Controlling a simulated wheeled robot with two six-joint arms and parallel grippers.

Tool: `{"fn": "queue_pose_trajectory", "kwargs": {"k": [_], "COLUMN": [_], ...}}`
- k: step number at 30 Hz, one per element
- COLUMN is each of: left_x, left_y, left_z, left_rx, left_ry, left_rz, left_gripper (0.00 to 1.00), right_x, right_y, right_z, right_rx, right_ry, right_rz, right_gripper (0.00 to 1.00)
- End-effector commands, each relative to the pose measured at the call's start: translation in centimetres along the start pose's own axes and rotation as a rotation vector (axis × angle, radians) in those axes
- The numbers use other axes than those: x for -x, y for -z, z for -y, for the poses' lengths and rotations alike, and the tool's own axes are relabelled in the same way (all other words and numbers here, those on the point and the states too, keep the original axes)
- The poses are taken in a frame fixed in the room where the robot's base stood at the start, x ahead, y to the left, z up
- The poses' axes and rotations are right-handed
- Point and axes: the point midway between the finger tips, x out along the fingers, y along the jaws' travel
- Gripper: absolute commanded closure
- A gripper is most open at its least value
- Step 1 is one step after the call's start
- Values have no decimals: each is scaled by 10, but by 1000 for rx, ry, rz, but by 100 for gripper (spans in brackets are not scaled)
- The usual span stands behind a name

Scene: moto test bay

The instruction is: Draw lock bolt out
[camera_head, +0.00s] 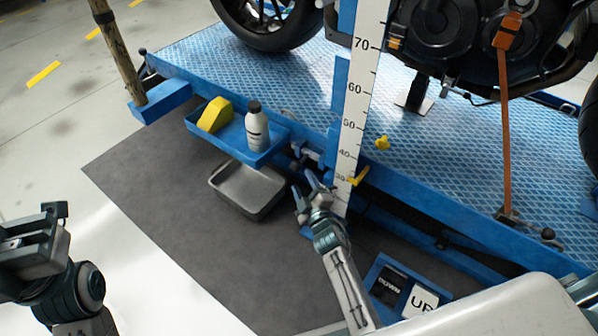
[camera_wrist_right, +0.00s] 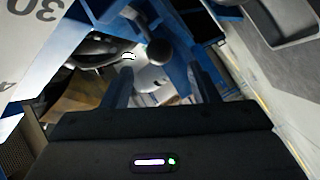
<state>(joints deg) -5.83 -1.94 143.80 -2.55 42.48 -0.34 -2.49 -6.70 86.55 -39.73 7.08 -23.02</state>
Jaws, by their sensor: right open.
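The lock bolt seems to be the grey pin with a round dark knob (camera_wrist_right: 158,52) in the right wrist view; it lies beyond my fingertips, roughly between them. In the head view a small silver fitting (camera_head: 308,152) on the blue lift's edge, left of the ruler, is probably part of the lock. My right gripper (camera_head: 313,187) is just below that fitting, open and empty; its two fingers also show apart in the wrist view (camera_wrist_right: 163,84). My left gripper (camera_head: 32,240) is at the far left, away from the lift; its jaw opening is unclear.
A white ruler (camera_head: 354,100) stands right beside my right gripper, with a yellow pointer (camera_head: 357,177). A blue tray (camera_head: 222,141) holds a bottle (camera_head: 256,128) and yellow block (camera_head: 214,115). A grey pan (camera_head: 221,192) and UP/DOWN pedals (camera_head: 422,301) are nearby. The mat's left is clear.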

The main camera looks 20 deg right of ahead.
Motion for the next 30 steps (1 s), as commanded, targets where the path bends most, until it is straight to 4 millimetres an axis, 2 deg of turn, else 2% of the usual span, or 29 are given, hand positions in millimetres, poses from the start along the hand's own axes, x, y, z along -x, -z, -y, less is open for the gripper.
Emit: {"fn": "queue_pose_trajectory", "kwargs": {"k": [3,8,25,28,30], "left_x": [-1,-1,-1,-2,-3], "left_y": [0,1,0,0,0], "left_z": [0,0,0,0,0], "left_rx": [1,2,2,2,3], "left_ry": [-6,-8,-7,-8,-8], "left_rz": [5,7,7,8,8], "left_gripper": [100,100,100,100,100], "right_x": [17,26,27,26,26], "right_y": [1,1,2,10,25], "right_z": [0,0,-2,-19,-46], "right_rx": [0,0,-2,-25,-64], "right_ry": [0,-1,-4,-38,-92], "right_rz": [0,-1,-4,-32,-81], "right_gripper": [46,46,46,46,46]}}
